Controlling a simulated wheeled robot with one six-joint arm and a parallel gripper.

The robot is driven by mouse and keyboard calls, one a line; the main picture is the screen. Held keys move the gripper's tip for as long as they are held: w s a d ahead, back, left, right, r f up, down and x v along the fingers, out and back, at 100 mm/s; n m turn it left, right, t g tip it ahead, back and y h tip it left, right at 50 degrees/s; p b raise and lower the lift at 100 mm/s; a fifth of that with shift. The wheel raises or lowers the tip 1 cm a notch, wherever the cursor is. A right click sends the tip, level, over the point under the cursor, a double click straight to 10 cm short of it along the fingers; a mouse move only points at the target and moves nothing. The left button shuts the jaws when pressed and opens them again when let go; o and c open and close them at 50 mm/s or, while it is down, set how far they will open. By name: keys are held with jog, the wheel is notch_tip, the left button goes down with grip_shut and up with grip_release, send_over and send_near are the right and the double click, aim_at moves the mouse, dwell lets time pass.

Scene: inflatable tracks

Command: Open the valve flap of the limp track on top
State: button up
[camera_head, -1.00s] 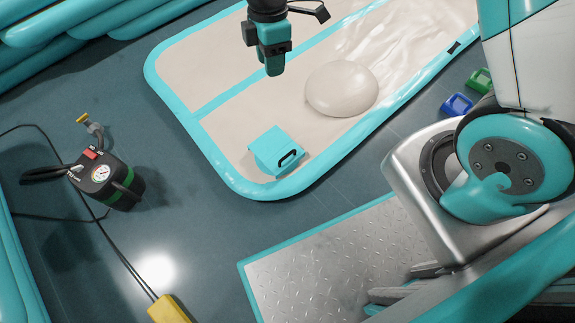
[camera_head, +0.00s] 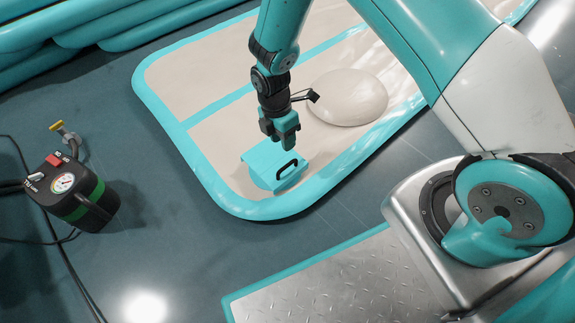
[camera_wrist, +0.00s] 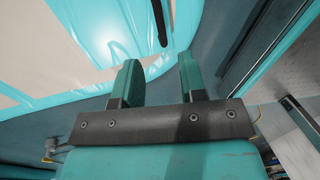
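The limp track (camera_head: 205,145) lies on the floor, cream on top with a teal rim. Its teal valve flap (camera_head: 259,162) lies closed near the track's rounded near corner. A black handle (camera_head: 287,169) stands on the flap's right side. My gripper (camera_head: 285,143) hangs just above the flap's far right edge, apart from the handle as far as I can tell. In the wrist view, the two fingers of my gripper (camera_wrist: 157,62) are spread with nothing between them. The flap (camera_wrist: 105,28) and the handle (camera_wrist: 160,22) show beyond the fingertips.
A cream bulge (camera_head: 348,97) rises on the track right of my gripper. A black pump (camera_head: 75,193) with a gauge and yellow-capped hose end stands on the floor at left. Teal rolls (camera_head: 110,25) lie at the back left. Floor between pump and track is clear.

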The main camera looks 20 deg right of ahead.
aim_at(288, 164)
jog(key=f+b, duration=0.1)
jog(key=f, duration=0.1)
jog(key=s+f+b, duration=0.1)
jog(key=f, duration=0.2)
jog(key=f+b, duration=0.2)
jog(key=f, duration=0.1)
jog(key=shift+s+d+f, duration=0.15)
jog(key=shift+s+d, duration=0.1)
jog(key=shift+s, duration=0.05)
jog(key=shift+c, duration=0.2)
grip_shut()
